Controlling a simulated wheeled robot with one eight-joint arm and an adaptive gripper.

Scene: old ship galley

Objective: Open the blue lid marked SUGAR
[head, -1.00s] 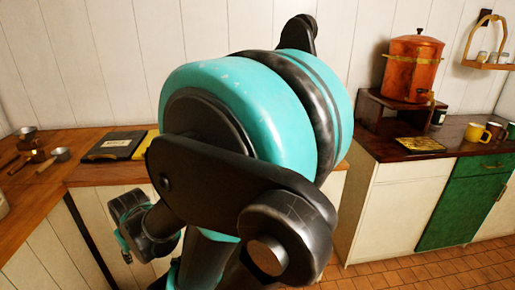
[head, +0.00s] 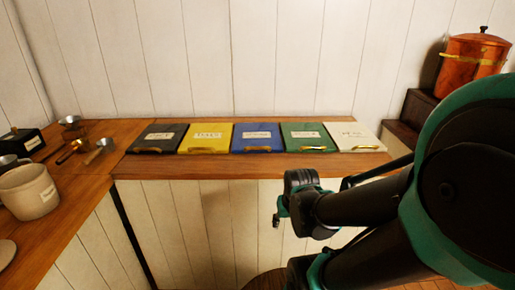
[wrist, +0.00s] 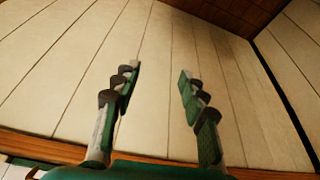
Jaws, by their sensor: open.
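The blue lid (head: 257,137) lies flat and shut in the countertop, in the middle of a row of coloured lids. It has a white label, too small to read surely, and a brass handle on its front edge. My gripper (head: 279,210) hangs in front of the cabinet, below the counter edge and slightly right of the blue lid, apart from it. In the wrist view my gripper (wrist: 158,80) is open and empty, its fingers facing the pale plank panel. The blue lid is not clearly visible there.
Black (head: 158,138) and yellow (head: 206,138) lids lie left of the blue one, green (head: 307,137) and white (head: 353,136) lids right. A crock (head: 29,192) and metal scoops stand on the left counter. A copper urn (head: 474,66) stands at the right.

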